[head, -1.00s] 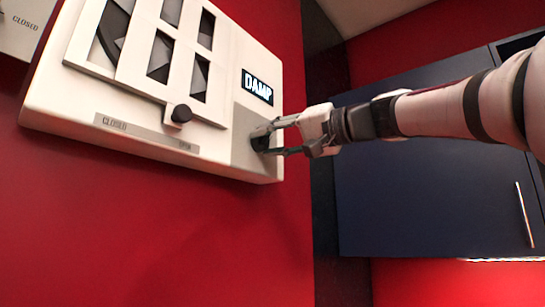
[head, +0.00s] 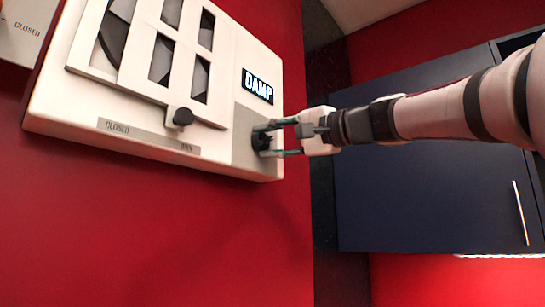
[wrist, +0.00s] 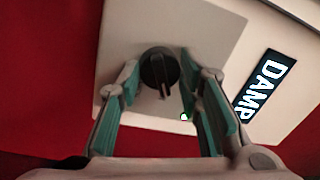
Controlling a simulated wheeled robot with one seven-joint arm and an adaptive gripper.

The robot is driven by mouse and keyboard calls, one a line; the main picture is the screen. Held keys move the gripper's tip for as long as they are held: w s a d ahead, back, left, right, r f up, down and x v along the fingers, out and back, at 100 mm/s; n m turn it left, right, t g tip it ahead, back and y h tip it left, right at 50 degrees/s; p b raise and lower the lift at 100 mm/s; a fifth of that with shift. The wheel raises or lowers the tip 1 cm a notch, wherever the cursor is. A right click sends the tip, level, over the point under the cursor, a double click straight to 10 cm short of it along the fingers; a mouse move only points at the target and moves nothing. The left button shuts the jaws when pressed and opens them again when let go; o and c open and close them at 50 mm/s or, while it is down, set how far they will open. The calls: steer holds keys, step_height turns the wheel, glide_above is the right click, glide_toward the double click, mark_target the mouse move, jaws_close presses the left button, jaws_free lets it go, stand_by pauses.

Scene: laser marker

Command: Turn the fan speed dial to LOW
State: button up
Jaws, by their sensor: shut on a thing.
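The fan speed dial is a round black knob with a raised bar (wrist: 159,72) on a grey plate, at the lower right of a white wall panel (head: 60,110). In the wrist view its bar runs nearly up and down. My gripper (head: 265,138) reaches it from the right in the head view. The wrist view shows its two green-padded fingers (wrist: 160,88) on either side of the dial, shut on it. A small bright mark (wrist: 184,117) shows near the right finger. I cannot read any LOW label.
A lit DAMP display (head: 257,86) sits just above the dial plate. A dark blue cabinet (head: 430,200) stands behind my arm.

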steer(key=o, duration=1.2)
steer(key=shift+c, duration=0.2)
steer(key=v, duration=1.2)
